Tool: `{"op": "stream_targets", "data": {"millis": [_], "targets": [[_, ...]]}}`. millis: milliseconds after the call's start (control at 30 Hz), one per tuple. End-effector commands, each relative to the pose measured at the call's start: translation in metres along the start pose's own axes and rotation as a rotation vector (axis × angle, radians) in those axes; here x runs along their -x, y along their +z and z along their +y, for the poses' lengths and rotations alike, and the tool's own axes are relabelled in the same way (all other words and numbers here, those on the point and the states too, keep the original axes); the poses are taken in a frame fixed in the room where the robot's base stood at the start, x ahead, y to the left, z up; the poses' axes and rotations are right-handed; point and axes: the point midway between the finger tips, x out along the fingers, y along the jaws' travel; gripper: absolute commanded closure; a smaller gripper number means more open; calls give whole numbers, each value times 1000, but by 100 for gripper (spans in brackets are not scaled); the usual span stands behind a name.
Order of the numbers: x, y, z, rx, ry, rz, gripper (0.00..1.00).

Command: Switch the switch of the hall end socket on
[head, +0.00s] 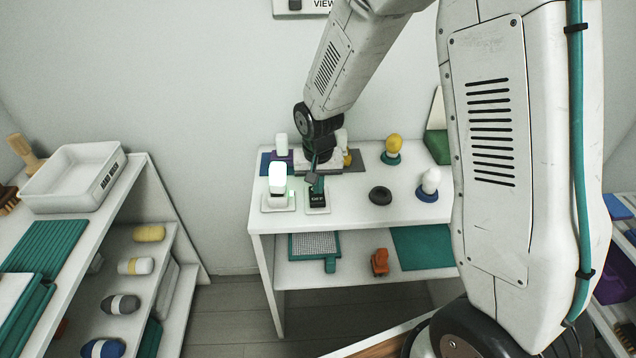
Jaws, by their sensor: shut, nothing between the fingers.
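A dark switch box (317,199) with a pale label that seems to read "OFF" sits on a small white plate near the front left edge of the white table. My gripper (317,186) is shut and empty, pointing down at the back of this box. I cannot tell whether its tips touch the box or hover just above it. A white bulb (277,177), glowing, stands upright in a white base just left of the switch box. The gripper and arm hide part of the table behind. I see no readable name on the socket.
A yellow bulb (394,146), a white bulb (430,182) on a blue base and a black ring (380,195) stand to the right on the table (345,215). Several items crowd the back behind my gripper. A shelf unit with a white tray (74,178) is at left.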

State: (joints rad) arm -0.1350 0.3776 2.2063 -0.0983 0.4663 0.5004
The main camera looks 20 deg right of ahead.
Motion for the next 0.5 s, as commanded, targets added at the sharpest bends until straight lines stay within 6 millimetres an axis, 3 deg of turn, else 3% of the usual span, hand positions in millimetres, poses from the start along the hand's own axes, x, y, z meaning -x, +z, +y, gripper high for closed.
{"op": "stream_targets", "data": {"millis": [267,500], "targets": [[8,-2,0,0,0,2,100],[53,-14,1,-3,-3,6,100]]}}
